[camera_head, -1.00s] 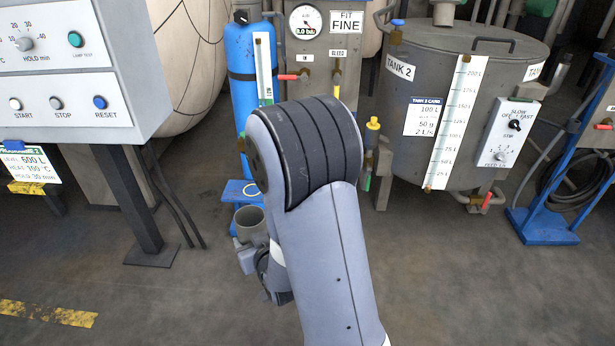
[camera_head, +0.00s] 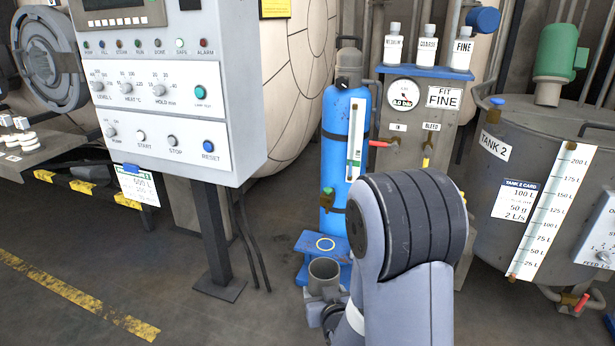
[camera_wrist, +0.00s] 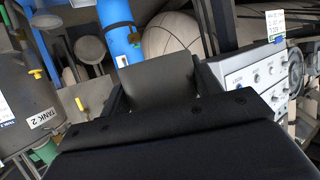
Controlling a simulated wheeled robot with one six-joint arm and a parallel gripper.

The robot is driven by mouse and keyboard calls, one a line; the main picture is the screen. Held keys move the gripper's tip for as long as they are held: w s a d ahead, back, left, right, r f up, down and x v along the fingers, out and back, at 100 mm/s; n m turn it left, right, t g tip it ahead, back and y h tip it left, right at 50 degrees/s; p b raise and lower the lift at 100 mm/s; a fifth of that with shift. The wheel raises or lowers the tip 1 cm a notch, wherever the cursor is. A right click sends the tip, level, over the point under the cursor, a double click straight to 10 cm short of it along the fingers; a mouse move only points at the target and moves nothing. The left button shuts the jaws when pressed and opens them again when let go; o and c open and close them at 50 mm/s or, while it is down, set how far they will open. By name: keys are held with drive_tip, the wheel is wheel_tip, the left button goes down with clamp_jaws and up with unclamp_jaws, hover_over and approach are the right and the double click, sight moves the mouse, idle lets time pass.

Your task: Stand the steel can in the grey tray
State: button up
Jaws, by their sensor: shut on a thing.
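The steel can (camera_head: 324,270) is a grey, open-topped cylinder, seen in the head view just in front of a low blue stand. My gripper (camera_head: 322,296) is shut on it and holds it roughly upright, mouth up. In the wrist view the can (camera_wrist: 160,80) shows as a dark grey wall between the fingers. My own arm hides part of the gripper in the head view. I cannot make out the grey tray in either view.
Tank 2 (camera_head: 490,190) is at right. Bottles (camera_head: 428,45) stand on a blue shelf. Floor at lower left is clear.

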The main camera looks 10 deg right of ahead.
sight(325, 281)
drive_tip(key=shift+s+r+p, duration=0.15)
drive_tip(key=shift+r+p, duration=0.95)
drive_tip(key=shift+p, duration=1.05)
drive_tip(key=shift+s+r+p, duration=0.1)
drive_tip(key=shift+r+p, duration=0.95)
drive_tip(key=shift+p, duration=1.05)
drive_tip(key=r+p, duration=0.1)
drive_tip(key=p, duration=0.2)
drive_tip(key=s+r+p, duration=0.1)
drive_tip(key=p, duration=0.2)
drive_tip(key=shift+r, duration=0.4)
drive_tip(key=r+p, duration=0.1)
drive_tip(key=p, duration=0.2)
drive_tip(key=shift+s+r, duration=0.1)
drive_tip(key=shift+s, duration=0.25)
